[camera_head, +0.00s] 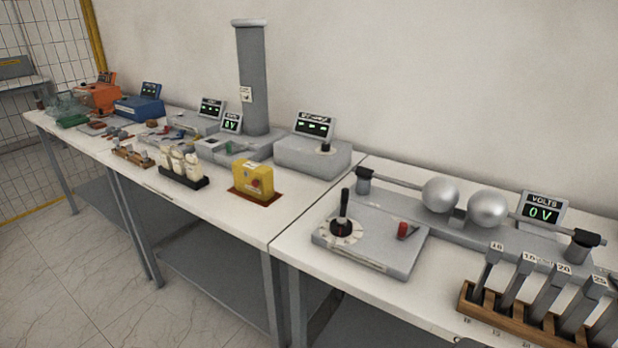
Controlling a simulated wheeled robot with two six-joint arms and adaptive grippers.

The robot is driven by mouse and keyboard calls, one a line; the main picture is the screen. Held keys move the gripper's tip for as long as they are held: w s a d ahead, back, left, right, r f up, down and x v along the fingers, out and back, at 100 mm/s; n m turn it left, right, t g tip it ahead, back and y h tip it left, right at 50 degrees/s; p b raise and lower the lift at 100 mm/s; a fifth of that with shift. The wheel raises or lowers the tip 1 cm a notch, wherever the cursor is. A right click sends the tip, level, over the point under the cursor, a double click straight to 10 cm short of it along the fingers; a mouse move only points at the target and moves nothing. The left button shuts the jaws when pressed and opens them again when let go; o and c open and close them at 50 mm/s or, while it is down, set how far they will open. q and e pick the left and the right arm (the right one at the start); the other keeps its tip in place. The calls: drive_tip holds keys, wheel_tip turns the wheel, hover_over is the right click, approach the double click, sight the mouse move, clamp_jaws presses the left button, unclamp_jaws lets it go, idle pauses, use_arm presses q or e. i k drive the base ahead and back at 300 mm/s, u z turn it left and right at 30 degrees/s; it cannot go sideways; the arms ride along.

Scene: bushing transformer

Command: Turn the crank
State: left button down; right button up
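A grey control panel (375,250) lies on the near right table, with an upright black handle (345,204) on a round white dial (340,230) and a red knob (404,229). Further back, a grey box (300,157) with a lit display has a small dark knob (325,147) on top. I cannot tell for certain which of these is the crank.
Two silver spheres (440,195) stand behind the panel beside a display reading 0 V (543,213). A wooden rack (510,317) of labelled grey pieces stands at the front right. A yellow box (253,181) and a tall grey column (252,80) stand on the left table.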

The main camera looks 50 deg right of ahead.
sight(341, 221)
drive_tip(key=i, duration=3.1)
drive_tip(key=z, duration=4.1)
drive_tip(key=i, duration=0.5)
drive_tip(key=k, duration=0.5)
drive_tip(key=z, duration=1.85)
drive_tip(key=i, duration=2.05)
